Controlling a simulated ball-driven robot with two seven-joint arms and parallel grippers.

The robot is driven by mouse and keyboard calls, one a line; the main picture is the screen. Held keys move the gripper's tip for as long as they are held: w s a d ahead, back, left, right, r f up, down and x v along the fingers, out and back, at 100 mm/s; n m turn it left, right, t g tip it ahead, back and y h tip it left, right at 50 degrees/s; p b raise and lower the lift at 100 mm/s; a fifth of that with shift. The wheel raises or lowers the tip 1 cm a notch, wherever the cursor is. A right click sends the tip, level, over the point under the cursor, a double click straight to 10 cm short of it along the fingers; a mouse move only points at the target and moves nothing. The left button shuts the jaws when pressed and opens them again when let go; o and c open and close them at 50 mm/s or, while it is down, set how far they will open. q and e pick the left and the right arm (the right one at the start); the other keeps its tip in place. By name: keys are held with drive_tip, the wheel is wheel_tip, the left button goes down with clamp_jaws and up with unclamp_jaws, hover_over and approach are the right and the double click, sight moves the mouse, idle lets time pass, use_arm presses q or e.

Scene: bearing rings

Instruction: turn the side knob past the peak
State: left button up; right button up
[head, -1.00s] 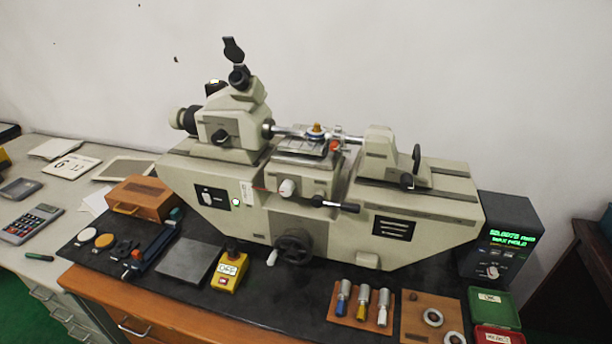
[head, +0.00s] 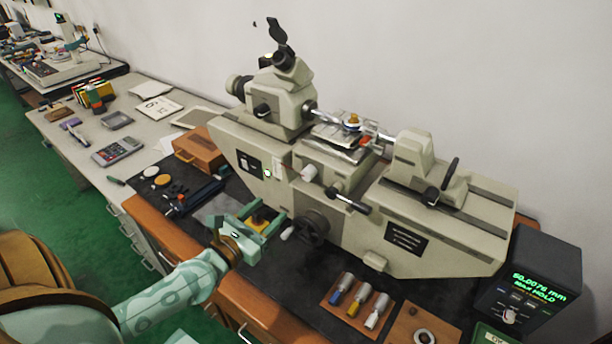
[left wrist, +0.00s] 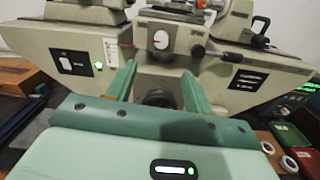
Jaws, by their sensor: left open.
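The long beige measuring machine stands on a black mat against the wall. A pale round knob (head: 310,173) sits on the front side of its middle stage; it also shows in the left wrist view (left wrist: 160,40) with a small red mark. I cannot tell for sure that this is the side knob. My left gripper (head: 268,208) is open and empty in front of the machine, apart from this knob. In the left wrist view its two fingers (left wrist: 158,68) point at the machine below the knob. The display (head: 535,285) reads 50.0076 mm MAX HOLD. My right gripper is out of view.
A dark handwheel (head: 313,228) with a pale handle is close to the left gripper. A black-tipped lever (head: 348,200) juts out right of the knob.

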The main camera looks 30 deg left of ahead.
use_arm(q)
drive_tip(key=p, duration=0.1)
approach(306, 177)
drive_tip(key=w, duration=0.9)
drive_tip(key=shift+w+d, duration=0.25)
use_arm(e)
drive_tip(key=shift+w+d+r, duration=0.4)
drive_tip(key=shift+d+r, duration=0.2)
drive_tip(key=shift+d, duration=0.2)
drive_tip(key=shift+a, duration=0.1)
use_arm(q)
drive_tip(key=c, duration=1)
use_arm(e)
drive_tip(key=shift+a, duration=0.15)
